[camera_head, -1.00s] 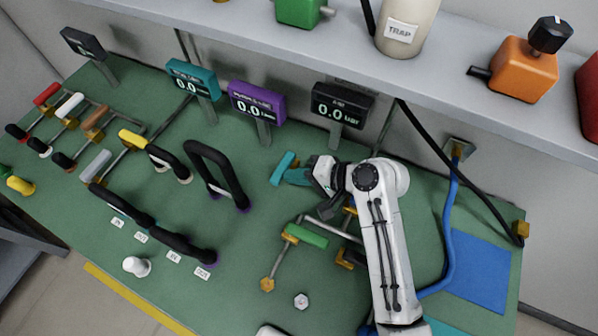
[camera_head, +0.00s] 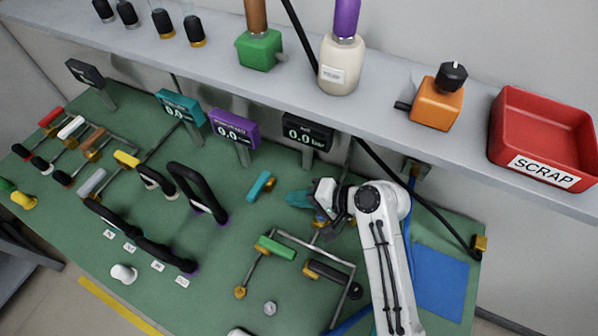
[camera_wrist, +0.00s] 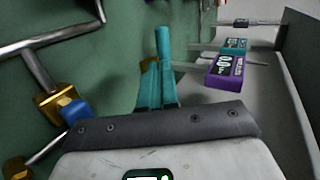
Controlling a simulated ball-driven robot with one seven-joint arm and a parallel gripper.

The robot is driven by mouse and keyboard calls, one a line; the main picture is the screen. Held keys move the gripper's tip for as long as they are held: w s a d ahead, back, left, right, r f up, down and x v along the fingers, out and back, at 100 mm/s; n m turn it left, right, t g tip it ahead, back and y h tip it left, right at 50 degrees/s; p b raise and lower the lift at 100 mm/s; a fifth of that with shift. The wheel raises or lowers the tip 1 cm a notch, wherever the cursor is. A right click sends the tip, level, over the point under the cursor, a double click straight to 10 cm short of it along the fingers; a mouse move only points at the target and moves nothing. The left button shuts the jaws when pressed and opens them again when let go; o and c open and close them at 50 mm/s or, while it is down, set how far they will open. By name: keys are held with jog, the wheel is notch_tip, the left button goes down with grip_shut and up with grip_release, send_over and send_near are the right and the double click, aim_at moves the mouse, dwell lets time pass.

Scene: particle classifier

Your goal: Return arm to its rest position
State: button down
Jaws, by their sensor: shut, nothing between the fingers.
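My white arm reaches up from the bottom right of the head view, over the green panel (camera_head: 215,270). My gripper (camera_head: 290,199) has teal fingers that point left. It is shut and empty, just below and right of a teal valve handle (camera_head: 261,185), with a small gap between them. In the wrist view, the fingers of my gripper (camera_wrist: 157,92) are together, and the teal handle (camera_wrist: 163,45) shows beyond their tips. Whether they touch cannot be told from that view alone.
Metal pipes with a green-handled valve (camera_head: 276,248) lie below my gripper. Display boxes, including a black one (camera_head: 307,132), stand along the back. The shelf above holds a green valve block (camera_head: 259,51), a cream bottle (camera_head: 340,68), an orange block (camera_head: 437,105) and a red scrap bin (camera_head: 545,125).

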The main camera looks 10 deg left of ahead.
jog(key=shift+d, duration=0.1)
jog(key=s+d+r+n+t+h, duration=0.1)
jog(key=s+d+h, duration=0.6)
jog(key=d, duration=0.8)
jog(key=s+d+r+n+t+h, duration=0.15)
jog(key=s+d+h, duration=0.25)
jog(key=s+d, duration=0.8)
jog(key=s+d+f+g, duration=0.1)
jog(key=s+f, duration=0.1)
jog(key=s+d+f+g+b, duration=0.1)
jog(key=s+d+f+g, duration=0.1)
jog(key=s+f, duration=0.1)
jog(key=s+d+f+g+b, duration=0.1)
jog(key=s+f, duration=0.1)
jog(key=s, duration=0.1)
jog(key=shift+d+f+m+g+h, duration=0.25)
jog(key=shift+d+f+h, duration=0.1)
jog(key=shift+f+h, duration=0.05)
